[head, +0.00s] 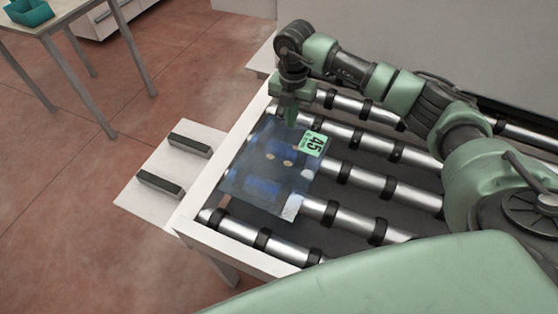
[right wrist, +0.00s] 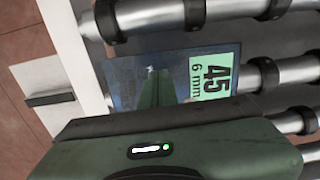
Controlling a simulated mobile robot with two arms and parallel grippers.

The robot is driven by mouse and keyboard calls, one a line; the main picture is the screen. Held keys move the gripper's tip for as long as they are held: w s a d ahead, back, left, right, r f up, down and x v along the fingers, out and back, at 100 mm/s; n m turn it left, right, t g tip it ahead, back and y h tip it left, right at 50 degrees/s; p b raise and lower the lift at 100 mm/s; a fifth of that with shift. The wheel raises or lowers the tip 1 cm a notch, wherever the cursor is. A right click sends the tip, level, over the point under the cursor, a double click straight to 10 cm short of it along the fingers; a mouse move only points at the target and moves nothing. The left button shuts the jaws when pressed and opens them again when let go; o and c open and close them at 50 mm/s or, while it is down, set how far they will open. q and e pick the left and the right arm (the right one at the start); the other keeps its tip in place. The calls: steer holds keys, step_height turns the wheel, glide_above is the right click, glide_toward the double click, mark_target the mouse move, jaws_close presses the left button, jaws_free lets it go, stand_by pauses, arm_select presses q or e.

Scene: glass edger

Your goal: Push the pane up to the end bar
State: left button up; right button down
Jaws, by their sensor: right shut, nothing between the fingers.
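The pane (head: 262,180) is a dark, bluish see-through sheet with a green "45" label (head: 314,144). It lies flat on the rollers at the left end of the table and also shows in the right wrist view (right wrist: 128,88). Its left edge is close to the white end bar (head: 208,192); I cannot tell whether they touch. My right gripper (head: 290,121) is shut and empty, pointing down at the pane's far edge. Contact with the pane cannot be made out. In the right wrist view the gripper body hides the fingertips and part of the pane. My left gripper is not in view.
Metal rollers (head: 350,222) with black rings run to the right of the pane. A white plate with two dark blocks (head: 160,183) juts out left of the end bar. A table with a teal bin (head: 28,12) stands at the far left. Open floor lies between.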

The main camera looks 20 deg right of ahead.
steer(key=shift+f+b, duration=0.55)
steer(key=shift+f, duration=0.3)
steer(key=shift+r+p, duration=0.3)
steer(key=shift+r, duration=0.1)
steer(key=shift+w+d+b, duration=1.4)
steer(key=shift+w+d, duration=0.5)
steer(key=shift+d, duration=0.2)
steer(key=shift+f, duration=0.2)
steer(key=shift+f+b, duration=0.45)
steer(key=shift+f, duration=0.15)
steer(key=shift+s+a, duration=0.1)
